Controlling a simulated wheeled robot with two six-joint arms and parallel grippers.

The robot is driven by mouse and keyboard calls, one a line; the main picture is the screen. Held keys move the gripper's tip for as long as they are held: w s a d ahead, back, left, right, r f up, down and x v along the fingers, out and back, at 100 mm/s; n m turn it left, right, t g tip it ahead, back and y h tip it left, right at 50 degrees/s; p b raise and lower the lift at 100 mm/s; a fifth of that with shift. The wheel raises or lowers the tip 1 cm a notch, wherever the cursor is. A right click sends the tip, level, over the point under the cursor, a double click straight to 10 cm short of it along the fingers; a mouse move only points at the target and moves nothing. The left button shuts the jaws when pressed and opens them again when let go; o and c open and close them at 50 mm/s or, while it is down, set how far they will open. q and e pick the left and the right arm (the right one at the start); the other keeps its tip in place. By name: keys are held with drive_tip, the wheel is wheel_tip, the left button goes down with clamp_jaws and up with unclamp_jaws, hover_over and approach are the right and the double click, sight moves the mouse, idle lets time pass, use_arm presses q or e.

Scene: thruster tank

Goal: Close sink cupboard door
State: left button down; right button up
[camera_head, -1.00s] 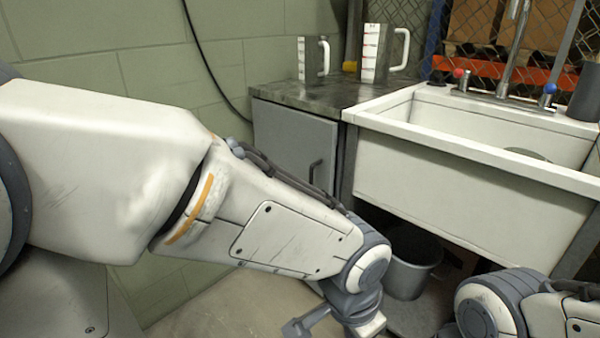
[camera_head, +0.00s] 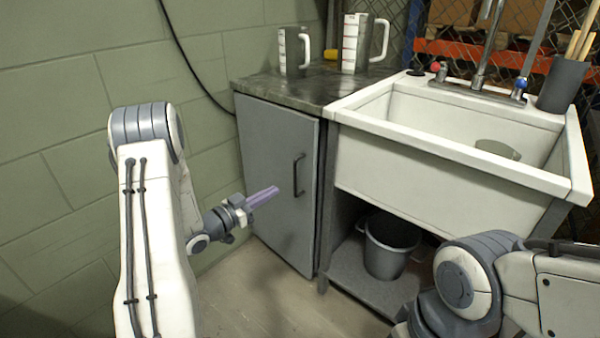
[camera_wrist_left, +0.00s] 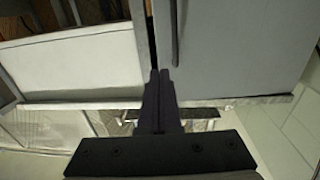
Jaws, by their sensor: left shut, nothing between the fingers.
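The grey sink cupboard door (camera_head: 270,165) is under the counter left of the sink, with a dark vertical handle (camera_head: 299,175) near its right edge. It sits nearly flush with the cabinet. A narrow dark gap runs along its handle-side edge, and I cannot tell whether it is fully shut. My left gripper (camera_head: 264,196) is shut and empty, its fingers pointing right, in front of the door and left of the handle. My right gripper is hidden.
The white sink (camera_head: 430,150) stands right of the cupboard, with a grey bucket (camera_head: 387,250) on the shelf below. Two measuring jugs (camera_head: 355,45) stand on the counter (camera_head: 280,92). My right arm is at the lower right. The floor (camera_head: 265,300) before the door is clear.

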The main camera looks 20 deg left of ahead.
sight(311, 168)
use_arm(q)
drive_tip(key=b+x, duration=0.3)
drive_tip(key=x, duration=1)
drive_tip(key=shift+w+d+r, duration=0.1)
drive_tip(key=shift+w+r, duration=0.1)
drive_tip(key=shift+w, duration=0.1)
use_arm(e)
wheel_tip(311, 168, down, 3)
drive_tip(key=shift+f, duration=0.1)
